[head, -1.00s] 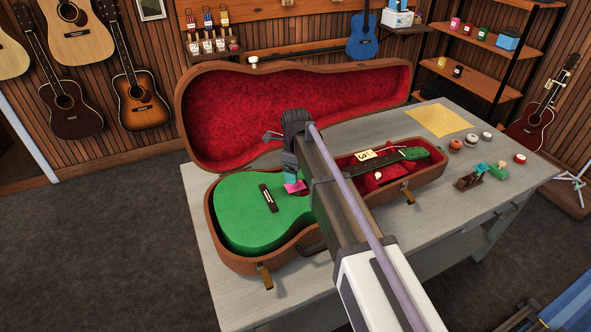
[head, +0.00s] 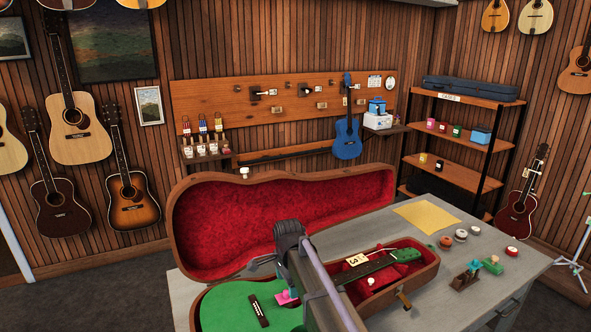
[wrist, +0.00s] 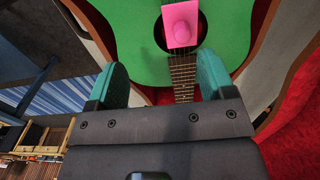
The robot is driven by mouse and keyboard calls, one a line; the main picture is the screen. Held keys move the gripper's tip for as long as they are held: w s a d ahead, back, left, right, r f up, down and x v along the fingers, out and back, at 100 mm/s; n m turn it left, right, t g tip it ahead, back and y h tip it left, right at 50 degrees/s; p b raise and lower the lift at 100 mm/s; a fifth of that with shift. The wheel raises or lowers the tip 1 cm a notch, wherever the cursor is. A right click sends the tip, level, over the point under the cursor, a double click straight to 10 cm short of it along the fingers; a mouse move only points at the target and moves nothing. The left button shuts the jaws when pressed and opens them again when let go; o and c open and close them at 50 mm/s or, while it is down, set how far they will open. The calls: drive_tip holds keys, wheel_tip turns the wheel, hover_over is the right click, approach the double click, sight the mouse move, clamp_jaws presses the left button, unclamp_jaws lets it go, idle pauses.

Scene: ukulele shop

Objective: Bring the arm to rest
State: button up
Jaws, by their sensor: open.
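My gripper (wrist: 161,78) is open and empty in the wrist view, with its two teal fingers apart. It hangs above a green ukulele (wrist: 138,40), near where the neck meets the body. A pink note (wrist: 180,24) with a rounded pink lump on it lies over part of the sound hole. In the head view the green ukulele (head: 234,306) lies in an open case with a red lining (head: 285,215). My arm crosses in front of it, hiding the middle of the instrument and much of my gripper.
The case stands on a grey workbench (head: 440,275). A yellow cloth (head: 427,217), several small round tins and a small dark tool (head: 466,278) lie on its right side. The raised lid stands behind my arm. Instruments hang on the wall behind.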

drive_tip(key=s+d+f+n+b, duration=0.1)
drive_tip(key=s+d+n, duration=1.1)
drive_tip(key=s+d, duration=0.7)
drive_tip(key=s, duration=0.3)
drive_tip(key=shift+d+f+n+b, duration=0.2)
drive_tip(key=shift+f+n+b, duration=0.05)
drive_tip(key=shift+n+b, duration=0.05)
idle(0.4)
